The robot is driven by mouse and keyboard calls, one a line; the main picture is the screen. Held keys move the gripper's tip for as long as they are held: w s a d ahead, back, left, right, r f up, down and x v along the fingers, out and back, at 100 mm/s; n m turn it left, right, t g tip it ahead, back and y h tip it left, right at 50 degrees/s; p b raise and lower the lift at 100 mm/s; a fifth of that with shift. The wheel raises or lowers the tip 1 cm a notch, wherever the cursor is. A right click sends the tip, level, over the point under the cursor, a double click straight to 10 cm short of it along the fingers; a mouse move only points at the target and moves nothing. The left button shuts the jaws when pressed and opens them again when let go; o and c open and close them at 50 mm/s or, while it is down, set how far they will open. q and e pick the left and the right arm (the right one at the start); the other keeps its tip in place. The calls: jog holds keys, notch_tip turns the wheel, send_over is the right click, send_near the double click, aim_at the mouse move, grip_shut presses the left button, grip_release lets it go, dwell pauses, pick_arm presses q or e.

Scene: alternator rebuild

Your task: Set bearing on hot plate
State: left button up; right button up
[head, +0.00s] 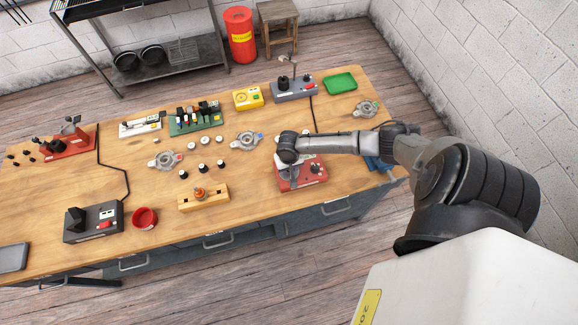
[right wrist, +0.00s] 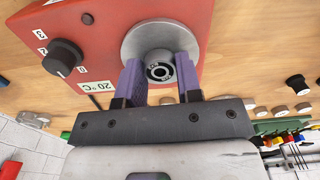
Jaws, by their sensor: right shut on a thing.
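The hot plate (head: 318,167) is a red box at the right front of the wooden bench. In the right wrist view its red body (right wrist: 92,35) carries a black dial (right wrist: 63,57), a 20 °C display and a round grey metal plate (right wrist: 140,38). My right gripper (head: 289,172) points down over the hot plate, and my arm hides part of it. In the right wrist view the purple fingers are shut on the bearing (right wrist: 160,71), a small dark-centred ring. The bearing is over the round plate; I cannot tell whether it touches it. My left gripper is out of view.
A wooden block with an orange-topped part (head: 199,193) stands left of the hot plate. Grey alternator housings (head: 165,160) and several small round parts lie on the bench (head: 140,185). A grey device (head: 294,90) and green tray (head: 340,83) stand behind.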

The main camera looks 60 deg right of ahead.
dwell(0.6)
jog(key=o, duration=1)
jog(key=shift+f, duration=0.1)
notch_tip(320, 180, up, 4)
jog(key=p, duration=0.4)
jog(key=shift+f+p, duration=0.1)
jog(key=shift+p, duration=0.2)
notch_tip(320, 180, up, 4)
jog(key=p, duration=0.4)
